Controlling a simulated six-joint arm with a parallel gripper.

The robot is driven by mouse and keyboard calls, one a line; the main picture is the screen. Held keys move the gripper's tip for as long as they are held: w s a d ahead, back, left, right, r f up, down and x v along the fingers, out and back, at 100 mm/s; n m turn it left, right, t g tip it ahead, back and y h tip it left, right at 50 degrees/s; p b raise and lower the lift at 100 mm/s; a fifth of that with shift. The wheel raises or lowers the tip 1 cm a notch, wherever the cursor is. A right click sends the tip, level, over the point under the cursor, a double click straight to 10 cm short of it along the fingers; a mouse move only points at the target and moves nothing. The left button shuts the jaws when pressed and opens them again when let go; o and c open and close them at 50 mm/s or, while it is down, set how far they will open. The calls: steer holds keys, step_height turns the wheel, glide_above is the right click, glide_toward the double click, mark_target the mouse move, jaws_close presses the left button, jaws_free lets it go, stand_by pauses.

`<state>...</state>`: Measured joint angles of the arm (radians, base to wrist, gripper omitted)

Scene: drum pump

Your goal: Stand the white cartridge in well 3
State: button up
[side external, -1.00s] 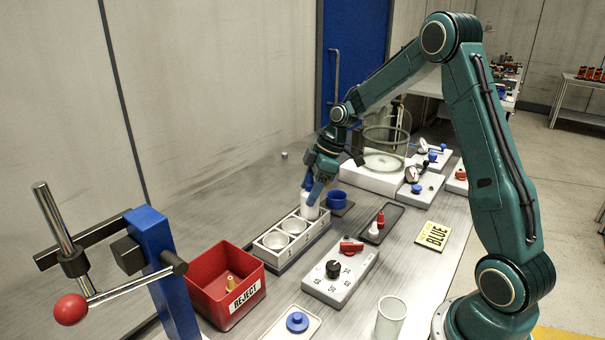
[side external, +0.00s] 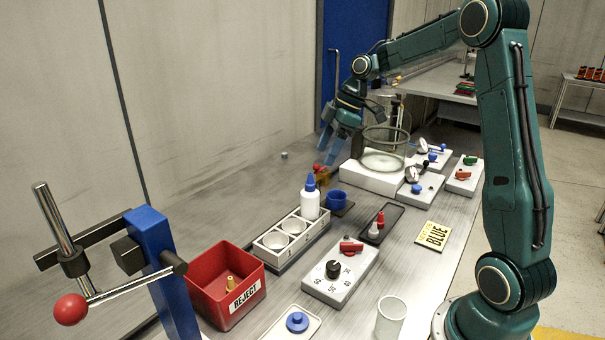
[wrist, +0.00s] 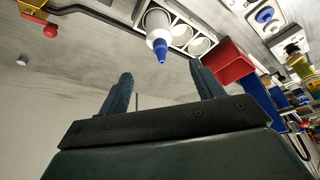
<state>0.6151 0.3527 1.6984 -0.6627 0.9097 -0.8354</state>
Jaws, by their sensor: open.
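The white cartridge (side external: 310,204), a white bottle with a blue pointed cap, stands upright in the far well of the grey well block (side external: 268,254). That well's number is hard to read; the nearer two wells, marked 1 and 2, are empty. The wrist view also shows the cartridge (wrist: 157,24) and the block (wrist: 181,35). My gripper (side external: 333,145) is open and empty, raised behind the cartridge and apart from it. In the wrist view its fingers (wrist: 162,78) are spread with nothing between them.
A red reject bin (side external: 226,283) stands left of the block. A grey dial box (side external: 340,278) and a dark tray (side external: 385,222) with a red-tipped bottle lie to the right. A blue cup (side external: 337,199) stands just beyond. A white-based glass vessel (side external: 375,178) is near my gripper.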

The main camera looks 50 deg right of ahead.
steer(key=shift+s+d+r, duration=0.1)
steer(key=shift+s+r, duration=0.05)
steer(key=shift+r, duration=0.2)
stand_by(0.4)
steer(key=s+a+r+m+h, duration=0.1)
steer(key=s+a+r+m, duration=0.15)
steer(key=s+a, duration=0.3)
steer(key=s+a+r+m+h, duration=0.1)
steer(key=s+a+r+m, duration=0.1)
steer(key=s+a+r, duration=0.4)
steer(key=s+a+f+m+t, duration=0.1)
steer(key=s+a+f+m, duration=0.1)
steer(key=s, duration=0.4)
steer(key=s+a+f+m+t+h, duration=0.1)
steer(key=s+a+f+m, duration=0.1)
steer(key=s, duration=0.5)
steer(key=shift+s+a+f, duration=0.2)
steer(key=shift+a, duration=0.4)
steer(key=shift+m, duration=0.25)
